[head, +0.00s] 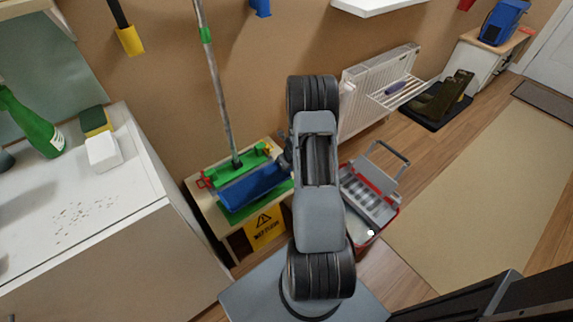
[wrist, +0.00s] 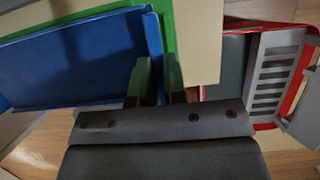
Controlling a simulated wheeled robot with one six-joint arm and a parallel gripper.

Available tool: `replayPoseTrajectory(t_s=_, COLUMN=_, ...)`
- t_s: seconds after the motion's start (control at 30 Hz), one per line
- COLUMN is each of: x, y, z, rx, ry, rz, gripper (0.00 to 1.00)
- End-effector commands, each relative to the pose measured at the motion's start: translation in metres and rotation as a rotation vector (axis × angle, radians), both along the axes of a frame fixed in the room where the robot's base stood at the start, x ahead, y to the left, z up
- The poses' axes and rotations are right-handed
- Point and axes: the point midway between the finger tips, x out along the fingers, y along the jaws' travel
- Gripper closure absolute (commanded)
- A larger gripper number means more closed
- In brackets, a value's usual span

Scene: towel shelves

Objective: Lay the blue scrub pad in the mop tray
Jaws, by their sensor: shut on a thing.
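The blue scrub pad (head: 252,187) is a broad flat slab, tilted, in front of the green mop head (head: 222,172). It fills the upper left of the wrist view (wrist: 75,62). My gripper (wrist: 157,75) is shut on the pad's right edge; in the head view my arm mostly hides it. A flat green piece, apparently the mop tray (head: 236,217), shows below the pad on a low wooden stand. A green strip of it shows beyond the pad in the wrist view (wrist: 168,25). The pad hides much of it. I cannot tell whether they touch.
The wooden stand (head: 215,226) carries a yellow warning sign (head: 264,228). The mop pole (head: 216,85) rises behind the pad. A red and grey toolbox (head: 375,195) stands open on the right. A white cabinet (head: 110,240) is at left. The floor mat at right is clear.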

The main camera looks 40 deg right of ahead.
Motion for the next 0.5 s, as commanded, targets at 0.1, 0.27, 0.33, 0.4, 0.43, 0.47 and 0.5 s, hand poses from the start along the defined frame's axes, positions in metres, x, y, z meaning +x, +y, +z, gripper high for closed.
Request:
replayPoseTrajectory(t_s=0.1, x=0.0, y=0.0, z=-0.003, rx=0.0, ry=0.0, rz=0.0, gripper=1.0)
replayPoseTrajectory(t_s=0.27, x=0.0, y=0.0, z=-0.008, rx=0.0, ry=0.0, rz=0.0, gripper=1.0)
replayPoseTrajectory(t_s=0.33, x=0.0, y=0.0, z=-0.01, rx=0.0, ry=0.0, rz=0.0, gripper=1.0)
replayPoseTrajectory(t_s=0.4, x=0.0, y=0.0, z=-0.012, rx=0.0, ry=0.0, rz=0.0, gripper=1.0)
replayPoseTrajectory(t_s=0.43, x=0.0, y=0.0, z=-0.013, rx=0.0, ry=0.0, rz=0.0, gripper=1.0)
replayPoseTrajectory(t_s=0.47, x=0.0, y=0.0, z=-0.014, rx=0.0, ry=0.0, rz=0.0, gripper=1.0)
replayPoseTrajectory(t_s=0.5, x=0.0, y=0.0, z=-0.015, rx=0.0, ry=0.0, rz=0.0, gripper=1.0)
